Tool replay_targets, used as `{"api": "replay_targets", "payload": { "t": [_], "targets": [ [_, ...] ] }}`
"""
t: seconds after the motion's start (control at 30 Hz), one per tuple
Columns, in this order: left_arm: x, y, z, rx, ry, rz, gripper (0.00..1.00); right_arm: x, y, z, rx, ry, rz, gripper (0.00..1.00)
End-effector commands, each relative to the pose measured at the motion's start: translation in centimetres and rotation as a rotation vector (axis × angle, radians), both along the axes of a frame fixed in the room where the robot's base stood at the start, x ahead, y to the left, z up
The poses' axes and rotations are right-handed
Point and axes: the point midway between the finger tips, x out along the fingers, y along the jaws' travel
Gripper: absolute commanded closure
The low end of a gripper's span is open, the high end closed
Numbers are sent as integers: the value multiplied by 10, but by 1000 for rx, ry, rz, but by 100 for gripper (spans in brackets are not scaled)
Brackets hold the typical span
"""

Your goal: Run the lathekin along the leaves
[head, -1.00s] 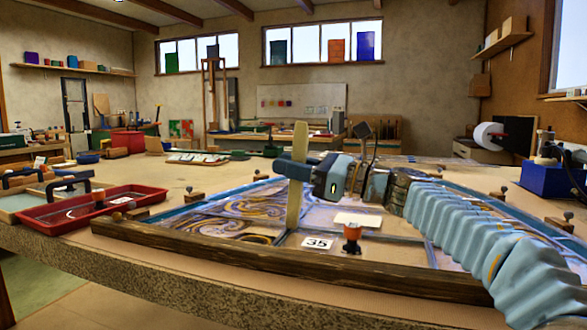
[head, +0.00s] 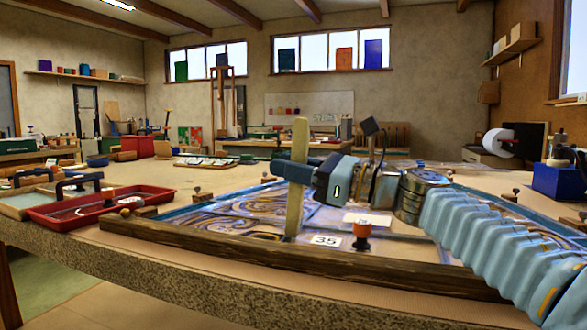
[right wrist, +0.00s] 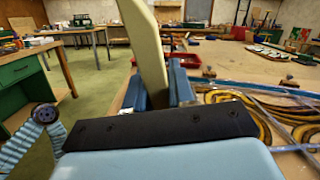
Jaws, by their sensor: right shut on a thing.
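My right gripper (head: 292,170) reaches in from the right and is shut on the lathekin (head: 297,165), a flat pale wooden stick held upright. Its lower end comes down at the panel, just behind the front wooden batten; I cannot tell if it touches. The leaded panel (head: 330,216) lies on the bench with swirled amber and blue glass and grey lead lines. In the right wrist view the lathekin (right wrist: 146,50) stands between the blue fingers, and the panel (right wrist: 270,112) is at the right. My left gripper is not in view.
A dark wooden batten (head: 290,258) runs along the panel's front. A small orange-topped pot (head: 362,235) and a card marked 35 (head: 325,240) are close to the lathekin. A red tray (head: 95,207) stands at left. The bench behind is mostly clear.

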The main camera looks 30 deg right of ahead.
Motion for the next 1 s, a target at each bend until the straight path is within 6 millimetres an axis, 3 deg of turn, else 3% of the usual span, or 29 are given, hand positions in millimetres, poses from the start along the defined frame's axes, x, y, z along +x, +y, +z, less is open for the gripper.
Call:
{"api": "replay_targets", "payload": {
  "t": [0.73,1.0],
  "targets": [
    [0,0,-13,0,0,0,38,-26,34,-4,-1,10,6,100],
    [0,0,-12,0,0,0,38,-28,36,-3,0,11,5,100]
  ]
}}
